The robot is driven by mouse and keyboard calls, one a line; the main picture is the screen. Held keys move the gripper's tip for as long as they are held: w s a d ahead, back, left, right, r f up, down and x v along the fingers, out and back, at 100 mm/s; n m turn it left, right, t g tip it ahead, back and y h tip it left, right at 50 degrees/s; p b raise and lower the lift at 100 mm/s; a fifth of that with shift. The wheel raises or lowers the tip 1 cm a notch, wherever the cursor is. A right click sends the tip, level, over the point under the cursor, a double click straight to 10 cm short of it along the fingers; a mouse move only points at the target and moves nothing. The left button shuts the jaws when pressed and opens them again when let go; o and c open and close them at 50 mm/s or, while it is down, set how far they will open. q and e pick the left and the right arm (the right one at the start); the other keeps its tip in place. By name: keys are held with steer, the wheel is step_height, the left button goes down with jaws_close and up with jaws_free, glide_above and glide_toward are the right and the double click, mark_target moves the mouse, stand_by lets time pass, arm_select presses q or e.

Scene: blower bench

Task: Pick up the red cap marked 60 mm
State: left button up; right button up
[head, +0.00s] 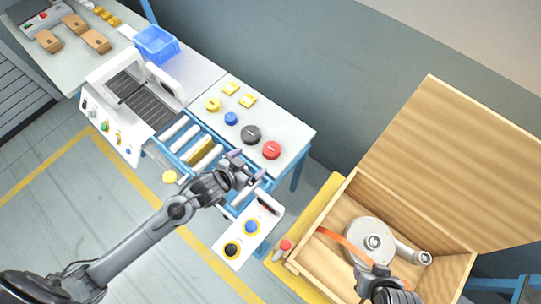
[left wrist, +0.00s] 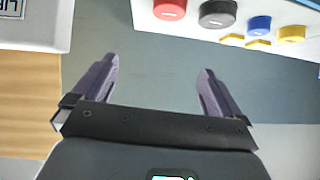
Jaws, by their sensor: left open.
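The red cap (head: 271,150) stands on the light bench top at its near right corner, the last in a row of caps. It also shows at the top edge of the left wrist view (left wrist: 170,8), partly cut off. Its marking is too small to read. My left gripper (head: 250,165) is open and empty, just to the left of and below the red cap in the head view. In the left wrist view its two fingers (left wrist: 157,78) are spread apart with the cap beyond them. My right gripper (head: 376,273) is over the wooden crate; its jaws are unclear.
A black cap (head: 251,134) is beside the red one, then a blue cap (head: 231,118), a yellow cap (head: 213,104) and yellow pieces (head: 247,100). A roller conveyor (head: 180,130) lies left. The open crate (head: 328,213) holds a grey blower (head: 362,228).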

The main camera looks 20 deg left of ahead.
mark_target(270, 150)
arm_select(q)
steer(key=w+f+h+b, duration=0.1)
steer(key=w+f+b, duration=0.1)
steer(key=f+b, duration=0.1)
steer(key=w+a+f+m+t+h+b, duration=0.1)
steer(key=w+f+b, duration=0.1)
steer(key=f, duration=0.2)
steer(key=w+a+f+t+h+b, duration=0.1)
steer(key=w+f+b, duration=0.1)
steer(key=f+b, duration=0.1)
steer(key=shift+w+a+f+b, duration=0.15)
steer(key=shift+f+b, duration=0.15)
steer(key=shift+f, duration=0.15)
steer(key=b+x, duration=0.1)
steer(key=x, duration=0.4)
steer(key=shift+w, duration=0.15)
steer(key=shift+w+d+f, duration=0.2)
steer(key=shift+d+f, duration=0.05)
steer(key=shift+f, duration=0.05)
steer(key=shift+b+x, duration=0.45)
steer(key=shift+x, duration=1.85)
arm_select(e)
step_height(270, 150, down, 13)
arm_select(q)
steer(key=shift+s+f, duration=0.1)
steer(key=c, duration=0.8)
arm_select(e)
steer(key=shift+a, duration=0.1)
